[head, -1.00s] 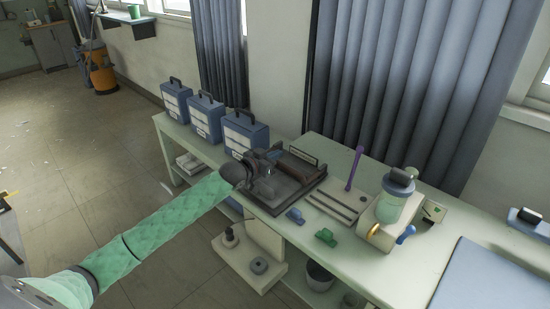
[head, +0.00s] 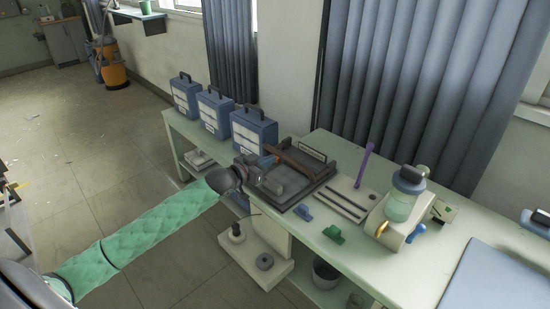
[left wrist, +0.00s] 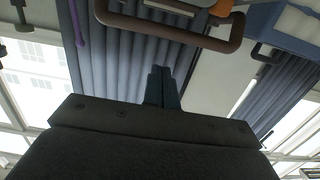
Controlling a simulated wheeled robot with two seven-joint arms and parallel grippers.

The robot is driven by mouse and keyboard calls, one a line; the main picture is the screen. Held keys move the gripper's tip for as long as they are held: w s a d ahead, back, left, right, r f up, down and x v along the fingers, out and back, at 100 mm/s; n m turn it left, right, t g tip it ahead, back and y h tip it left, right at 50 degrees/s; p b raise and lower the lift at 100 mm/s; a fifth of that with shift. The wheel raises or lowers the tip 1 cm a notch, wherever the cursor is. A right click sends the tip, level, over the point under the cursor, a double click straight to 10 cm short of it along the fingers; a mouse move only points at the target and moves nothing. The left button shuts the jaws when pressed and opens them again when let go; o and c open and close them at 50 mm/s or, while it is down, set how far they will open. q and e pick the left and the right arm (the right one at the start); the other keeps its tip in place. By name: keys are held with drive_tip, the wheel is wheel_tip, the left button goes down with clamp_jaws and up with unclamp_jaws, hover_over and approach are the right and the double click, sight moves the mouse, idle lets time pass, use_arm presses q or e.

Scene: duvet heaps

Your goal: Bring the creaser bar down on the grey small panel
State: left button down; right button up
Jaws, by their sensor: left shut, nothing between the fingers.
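The creaser is a dark, flat-bedded device (head: 318,190) on the pale green bench. Its brown bar (head: 305,163) stands raised above the bed at the back. In the left wrist view the brown bar (left wrist: 170,33) crosses the top of the picture as a U-shaped handle. My left gripper (head: 272,180) is at the creaser's left front side. Its fingers (left wrist: 164,73) are shut and empty, apart from the bar in the wrist view. A grey piece shows on the bed behind the gripper, but I cannot tell if it is the small panel. My right gripper is out of view.
Several blue boxes (head: 254,128) stand left of the creaser. A blue board (head: 500,285) lies farther right.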

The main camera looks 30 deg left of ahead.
use_arm(q)
drive_tip(key=shift+s+a+f, duration=0.1)
drive_tip(key=shift+s+a, duration=0.1)
drive_tip(key=shift+s, duration=0.3)
drive_tip(key=shift+s+a+f, duration=0.1)
drive_tip(key=shift+s+a, duration=0.05)
drive_tip(key=shift+s, duration=0.3)
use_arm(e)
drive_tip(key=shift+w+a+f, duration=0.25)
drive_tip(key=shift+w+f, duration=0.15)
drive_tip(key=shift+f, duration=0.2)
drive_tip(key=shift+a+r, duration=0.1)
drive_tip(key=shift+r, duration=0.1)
